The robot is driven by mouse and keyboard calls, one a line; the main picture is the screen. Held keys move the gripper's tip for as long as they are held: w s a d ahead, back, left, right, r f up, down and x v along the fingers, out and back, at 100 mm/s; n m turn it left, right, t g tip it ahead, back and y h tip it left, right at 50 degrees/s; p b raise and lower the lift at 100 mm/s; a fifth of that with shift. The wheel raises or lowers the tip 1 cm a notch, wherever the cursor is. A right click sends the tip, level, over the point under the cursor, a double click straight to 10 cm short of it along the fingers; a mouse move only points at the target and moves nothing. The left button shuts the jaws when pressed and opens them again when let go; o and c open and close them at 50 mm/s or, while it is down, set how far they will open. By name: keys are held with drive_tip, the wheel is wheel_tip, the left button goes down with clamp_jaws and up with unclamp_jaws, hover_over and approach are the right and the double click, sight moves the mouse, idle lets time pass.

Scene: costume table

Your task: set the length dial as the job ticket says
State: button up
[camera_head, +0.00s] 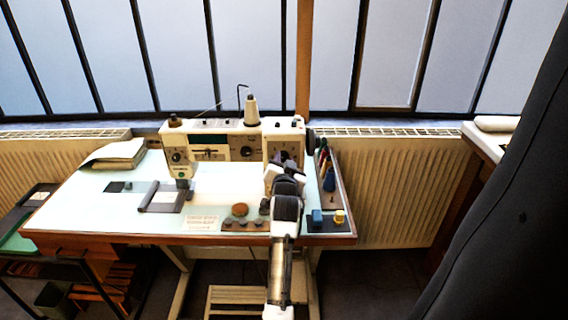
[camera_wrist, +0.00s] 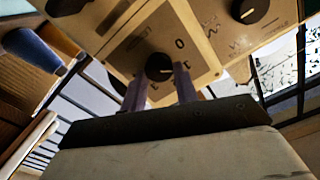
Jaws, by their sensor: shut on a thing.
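A cream sewing machine (camera_head: 215,140) stands at the back of the table, with several dark knobs on its front. My arm reaches up to the right end of that front, and my gripper (camera_wrist: 160,78) is shut on a round black dial (camera_wrist: 159,66) there. In the wrist view the two fingers lie either side of the dial, with a printed 0 and other marks around it. The dial's pointer setting cannot be read.
A second black knob (camera_wrist: 249,10) sits on the panel nearby. A tray of tools (camera_head: 327,170) lies right of my arm, with blue (camera_head: 317,216) and yellow (camera_head: 339,217) items in front. A thread cone (camera_head: 251,110) tops the machine.

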drive_tip(key=m, duration=0.3)
drive_tip(key=shift+f+m, duration=0.1)
drive_tip(key=shift+m, duration=0.3)
drive_tip(key=m+b, duration=0.1)
drive_tip(key=m, duration=0.3)
drive_tip(key=shift+m, duration=0.3)
drive_tip(key=m, duration=0.3)
drive_tip(key=shift+d+f+m, duration=0.1)
drive_tip(key=shift+m, duration=0.2)
drive_tip(key=m, duration=0.3)
drive_tip(key=shift+m, duration=0.3)
drive_tip(key=m, duration=0.3)
drive_tip(key=shift+f+m, duration=0.1)
drive_tip(key=shift+m, duration=0.2)
drive_tip(key=m+p, duration=0.1)
drive_tip(key=m, duration=0.2)
drive_tip(key=shift+m, duration=0.3)
drive_tip(key=m+p, duration=0.1)
drive_tip(key=m, duration=0.4)
drive_tip(key=shift+a, duration=0.2)
drive_tip(key=shift+f+m+p, duration=0.15)
drive_tip(key=shift+m+p, duration=0.55)
drive_tip(key=shift+m, duration=0.6)
